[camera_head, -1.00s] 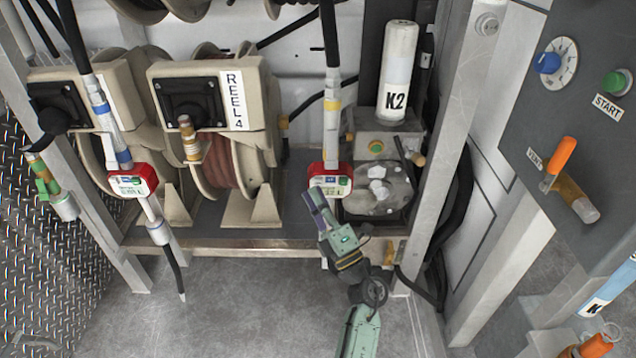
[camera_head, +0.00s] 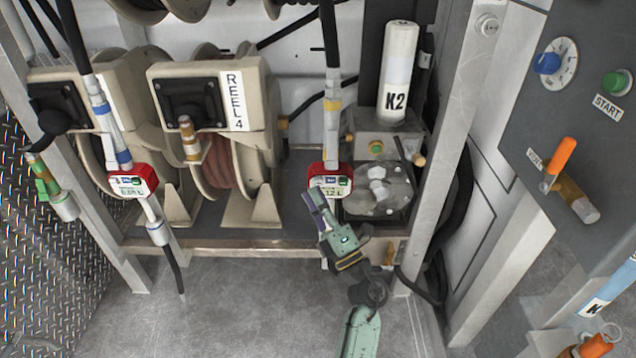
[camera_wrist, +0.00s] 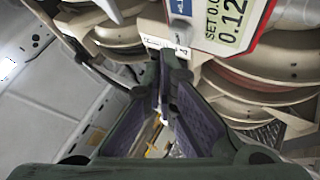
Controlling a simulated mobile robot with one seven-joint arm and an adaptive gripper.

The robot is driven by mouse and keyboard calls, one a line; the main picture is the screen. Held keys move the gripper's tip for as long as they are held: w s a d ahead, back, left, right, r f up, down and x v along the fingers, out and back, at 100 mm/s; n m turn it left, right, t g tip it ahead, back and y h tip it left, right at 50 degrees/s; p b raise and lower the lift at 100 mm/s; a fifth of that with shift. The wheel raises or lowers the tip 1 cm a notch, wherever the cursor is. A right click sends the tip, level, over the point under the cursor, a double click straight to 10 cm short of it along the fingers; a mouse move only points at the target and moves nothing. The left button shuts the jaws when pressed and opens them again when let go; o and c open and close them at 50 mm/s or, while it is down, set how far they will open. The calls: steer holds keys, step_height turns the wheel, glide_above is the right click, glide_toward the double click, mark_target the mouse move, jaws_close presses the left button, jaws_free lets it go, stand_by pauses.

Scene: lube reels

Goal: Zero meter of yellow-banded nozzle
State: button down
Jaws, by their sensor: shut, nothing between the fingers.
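The yellow-banded nozzle (camera_head: 332,125) hangs upright in the middle of the head view, with a yellow band on its pale grip. Its red-framed meter (camera_head: 331,180) has a blue and a green button above a display ending in "12 L". In the wrist view the meter (camera_wrist: 238,22) shows large at the top right, tilted, reading "SET 0.0" and "0.12"; its edges are cut off. My gripper (camera_head: 313,198) is shut and empty, its fingertips just below and left of the meter. The fingers (camera_wrist: 168,70) also show in the wrist view; contact with the meter cannot be told.
A blue-banded nozzle with a red meter (camera_head: 132,181) hangs at the left, before beige reels (camera_head: 225,135). A K2 cylinder (camera_head: 397,75) and a grey pump unit (camera_head: 378,185) stand right of the nozzle. A steel ledge (camera_head: 220,246) runs below; open floor lies in front.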

steer(key=shift+w, duration=0.45)
steer(key=shift+w, duration=0.7)
stand_by(0.9)
steer(key=shift+s, duration=1.15)
steer(key=shift+s, duration=0.1)
steer(key=s+p, duration=0.1)
steer(key=s, duration=0.3)
steer(key=shift+s, duration=0.4)
